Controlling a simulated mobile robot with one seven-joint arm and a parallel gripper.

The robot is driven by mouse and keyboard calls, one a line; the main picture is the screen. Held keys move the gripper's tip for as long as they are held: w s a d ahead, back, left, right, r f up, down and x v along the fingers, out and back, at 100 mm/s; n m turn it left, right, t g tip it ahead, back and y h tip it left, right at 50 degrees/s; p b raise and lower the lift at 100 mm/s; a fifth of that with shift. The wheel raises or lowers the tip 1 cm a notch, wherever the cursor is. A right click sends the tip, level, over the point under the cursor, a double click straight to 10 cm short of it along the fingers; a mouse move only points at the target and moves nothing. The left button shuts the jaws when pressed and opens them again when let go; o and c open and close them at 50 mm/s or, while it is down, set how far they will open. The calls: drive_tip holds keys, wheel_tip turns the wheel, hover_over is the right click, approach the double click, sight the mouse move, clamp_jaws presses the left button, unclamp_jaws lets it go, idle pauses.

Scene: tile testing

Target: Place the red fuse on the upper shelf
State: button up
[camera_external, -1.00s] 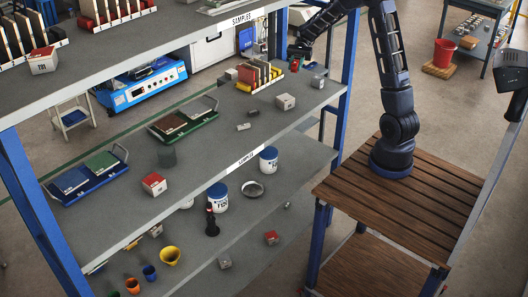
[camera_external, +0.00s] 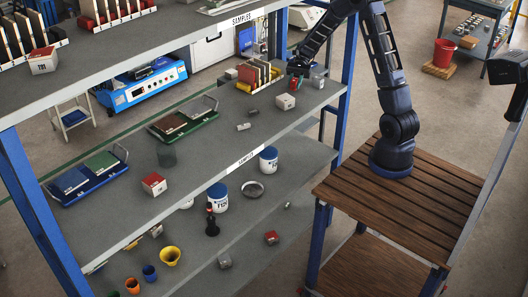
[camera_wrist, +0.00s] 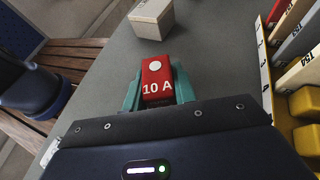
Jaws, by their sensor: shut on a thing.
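The red fuse (camera_wrist: 156,80), marked "10 A" with a white dot, sits between the teal fingers of my gripper (camera_wrist: 159,88) in the wrist view. My gripper is shut on it. In the external view my gripper (camera_external: 296,82) and the small red fuse (camera_external: 295,85) are at the right end of the grey middle shelf (camera_external: 210,150), just right of the tile rack. The fuse is at or just above the shelf surface; I cannot tell whether it touches. A higher grey shelf (camera_external: 110,45) shows at the top left.
A pale block (camera_external: 285,102) sits in front, also in the wrist view (camera_wrist: 152,18). A grey item (camera_external: 318,82) and the blue post (camera_external: 345,70) are to the right. Bare shelf lies around the small cylinders (camera_external: 243,127).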

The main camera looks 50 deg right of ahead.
sight(296, 78)
drive_tip(key=shift+f, duration=0.35)
drive_tip(key=shift+f, duration=0.1)
drive_tip(key=o, duration=1)
drive_tip(key=d+r, duration=0.1)
drive_tip(key=w+d+r, duration=0.1)
drive_tip(key=shift+w+d+r, duration=0.1)
drive_tip(key=shift+d+r, duration=0.1)
drive_tip(key=shift+d, duration=0.15)
wheel_tip(296, 78, up, 6)
drive_tip(key=shift+a, duration=0.1)
